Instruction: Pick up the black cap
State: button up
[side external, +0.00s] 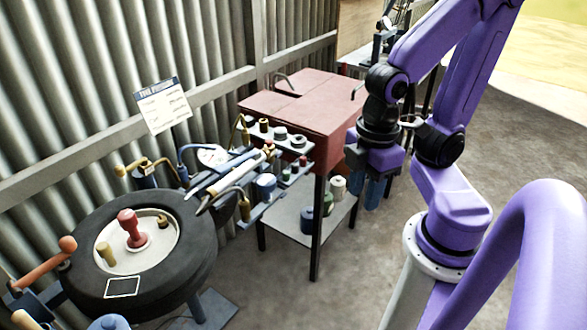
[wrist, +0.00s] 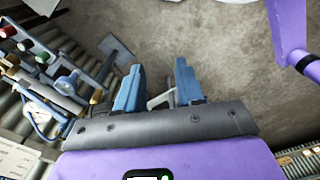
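My gripper (side external: 376,188) hangs in the air to the right of the red cabinet in the side external view. Its two blue fingers are apart in the wrist view (wrist: 158,88), with no object clearly held between them. A pale bar shows behind the gap. I cannot pick out the black cap for certain. Small round dark-and-grey pieces (side external: 281,133) sit on the wall rack in front of the red cabinet. In the wrist view, a small dark piece (wrist: 42,58) sits among coloured pieces at the left. My gripper is apart from the rack.
The red cabinet (side external: 300,112) stands on legs over a lower shelf (side external: 285,212) with spools. A tyre (side external: 185,225) holding a red-handled piece (side external: 130,226) lies at lower left. Tools stick out beside the rack (side external: 225,182). Open floor (side external: 330,290) lies in front.

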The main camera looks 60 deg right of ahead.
jog(key=o, duration=0.3)
dwell(0.4)
